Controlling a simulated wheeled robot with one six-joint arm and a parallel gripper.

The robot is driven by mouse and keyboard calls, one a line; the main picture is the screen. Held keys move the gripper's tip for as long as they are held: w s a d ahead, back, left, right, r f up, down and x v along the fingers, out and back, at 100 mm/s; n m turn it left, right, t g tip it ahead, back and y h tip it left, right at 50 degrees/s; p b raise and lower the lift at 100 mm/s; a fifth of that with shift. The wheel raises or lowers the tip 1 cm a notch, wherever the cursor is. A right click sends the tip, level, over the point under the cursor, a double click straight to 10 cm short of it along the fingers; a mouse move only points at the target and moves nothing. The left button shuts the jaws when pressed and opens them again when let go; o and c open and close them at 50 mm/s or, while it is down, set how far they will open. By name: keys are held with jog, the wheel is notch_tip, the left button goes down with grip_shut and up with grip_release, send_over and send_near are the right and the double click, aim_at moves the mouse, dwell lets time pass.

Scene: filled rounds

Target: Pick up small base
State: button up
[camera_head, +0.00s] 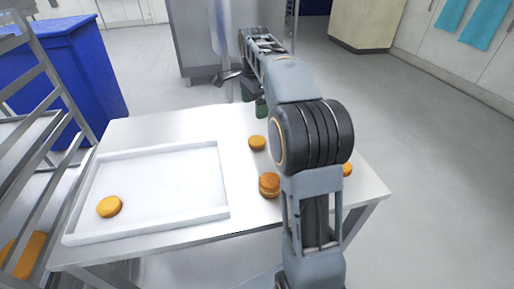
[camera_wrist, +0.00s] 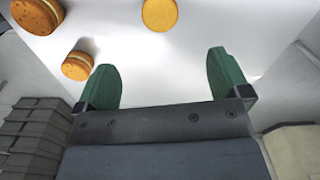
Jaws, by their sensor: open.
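A plain orange-brown round (camera_wrist: 159,14) with no visible filling lies on the white table at the top of the wrist view, beyond my fingertips. In the head view a single round (camera_head: 257,142) lies on the table left of my arm, and another round (camera_head: 109,206) lies in the white tray (camera_head: 222,213). I cannot tell for sure which of these is the small base. My gripper (camera_wrist: 160,60) has its two green fingers wide apart with nothing between them. In the head view it (camera_head: 255,103) is partly hidden behind my arm, over the table's far edge.
Two filled rounds, one large (camera_wrist: 37,14) and one smaller (camera_wrist: 77,66), lie left of the fingers in the wrist view. In the head view one filled round (camera_head: 269,185) stands beside my arm and another round (camera_head: 347,170) is partly hidden. A rack stands at left.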

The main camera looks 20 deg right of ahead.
jog(key=b, duration=0.2)
send_over(256, 140)
notch_tip(256, 140, down, 8)
jog(key=shift+w+f, duration=0.15)
jog(key=shift+f, duration=0.1)
jog(key=shift+s+f+b, duration=0.2)
jog(key=shift+f+b, duration=0.6)
jog(key=shift+f, duration=1.95)
jog(key=c, duration=0.8)
jog(key=shift+o, duration=0.2)
jog(key=shift+r, duration=0.1)
